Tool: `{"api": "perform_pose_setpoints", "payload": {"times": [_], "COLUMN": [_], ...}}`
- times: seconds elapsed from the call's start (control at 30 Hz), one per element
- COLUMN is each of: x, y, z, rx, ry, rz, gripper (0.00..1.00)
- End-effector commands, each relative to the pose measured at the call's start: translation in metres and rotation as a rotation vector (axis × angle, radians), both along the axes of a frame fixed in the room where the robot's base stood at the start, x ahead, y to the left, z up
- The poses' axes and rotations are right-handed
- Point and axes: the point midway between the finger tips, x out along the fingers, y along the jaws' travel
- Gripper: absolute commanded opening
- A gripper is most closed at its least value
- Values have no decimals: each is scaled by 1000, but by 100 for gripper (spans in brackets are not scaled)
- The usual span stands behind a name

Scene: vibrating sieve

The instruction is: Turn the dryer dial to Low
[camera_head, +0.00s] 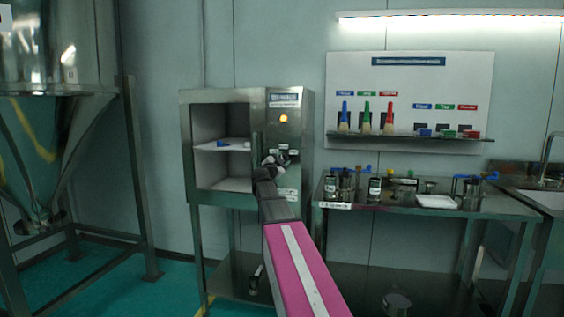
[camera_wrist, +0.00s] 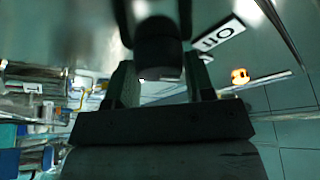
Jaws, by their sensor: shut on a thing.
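The dryer (camera_head: 187,135) is a steel cabinet on a stand, with an open chamber on its left and a control panel on its right. My gripper (camera_head: 275,160) is at the middle of that panel and covers most of the dial. In the wrist view the black round dial (camera_wrist: 158,45) lies at the fingertips of my gripper (camera_wrist: 160,85), and the fingers are shut on it. A white label (camera_wrist: 218,38) with dark lettering shows beside the dial; its text is only partly readable. The dial's setting cannot be told.
An orange lamp (camera_head: 283,118) glows above the dial; it also shows in the wrist view (camera_wrist: 239,76). A side table (camera_head: 400,212) with jars and a white tray stands to the right. A hopper (camera_head: 60,110) on a frame stands at left.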

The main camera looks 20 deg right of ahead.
Motion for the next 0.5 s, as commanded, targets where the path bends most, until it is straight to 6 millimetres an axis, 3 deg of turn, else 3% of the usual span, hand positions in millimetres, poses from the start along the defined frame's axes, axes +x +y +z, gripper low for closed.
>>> {"api": "perform_pose_setpoints", "payload": {"times": [0.5], "x": [0], "y": [0], "z": [0], "rx": [200], "ry": [-134], "rz": [-1], "gripper": [25]}}
